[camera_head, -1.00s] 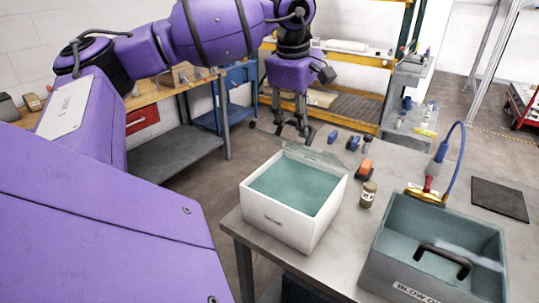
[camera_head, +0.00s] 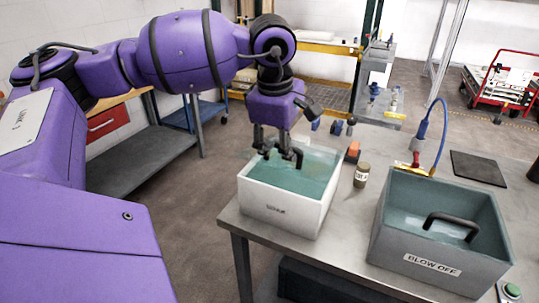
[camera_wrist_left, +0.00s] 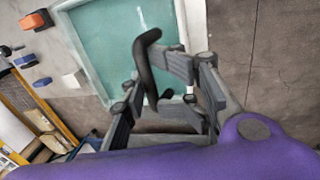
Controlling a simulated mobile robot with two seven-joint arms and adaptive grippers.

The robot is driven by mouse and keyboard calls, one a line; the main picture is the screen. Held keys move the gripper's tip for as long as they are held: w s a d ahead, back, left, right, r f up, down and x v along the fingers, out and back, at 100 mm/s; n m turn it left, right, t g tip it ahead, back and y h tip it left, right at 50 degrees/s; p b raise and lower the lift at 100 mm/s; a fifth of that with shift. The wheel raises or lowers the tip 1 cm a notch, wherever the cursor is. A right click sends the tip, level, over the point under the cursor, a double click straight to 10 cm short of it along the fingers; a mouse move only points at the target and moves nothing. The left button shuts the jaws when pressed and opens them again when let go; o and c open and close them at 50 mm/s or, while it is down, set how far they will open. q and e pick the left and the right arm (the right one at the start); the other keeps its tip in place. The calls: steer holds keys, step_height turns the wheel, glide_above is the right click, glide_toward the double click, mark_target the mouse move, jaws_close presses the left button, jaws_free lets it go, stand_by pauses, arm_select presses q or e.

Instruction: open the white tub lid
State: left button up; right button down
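The white tub (camera_head: 275,212) stands on the table's left part, with a teal, glassy surface (camera_head: 310,181) inside its rim. A clear panel (camera_head: 323,157) shows along its back edge; I cannot tell how far it is tilted. My left gripper (camera_head: 281,155) is over the tub's back left part, pointing down, with dark pieces at its fingertips. In the left wrist view, a curved black handle (camera_wrist_left: 147,70) lies between the fingers of my left gripper, with the teal surface beyond. I cannot tell whether the fingers touch the handle. My right gripper is not in view.
A grey "BLOW OFF" tub (camera_head: 418,264) with a black handle stands to the right. A dark mat (camera_head: 478,167) lies at the back right.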

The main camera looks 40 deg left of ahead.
arm_select(q)
steer(key=shift+s+d+f, duration=0.3)
steer(key=shift+d+f, duration=0.15)
steer(key=shift+f, duration=0.15)
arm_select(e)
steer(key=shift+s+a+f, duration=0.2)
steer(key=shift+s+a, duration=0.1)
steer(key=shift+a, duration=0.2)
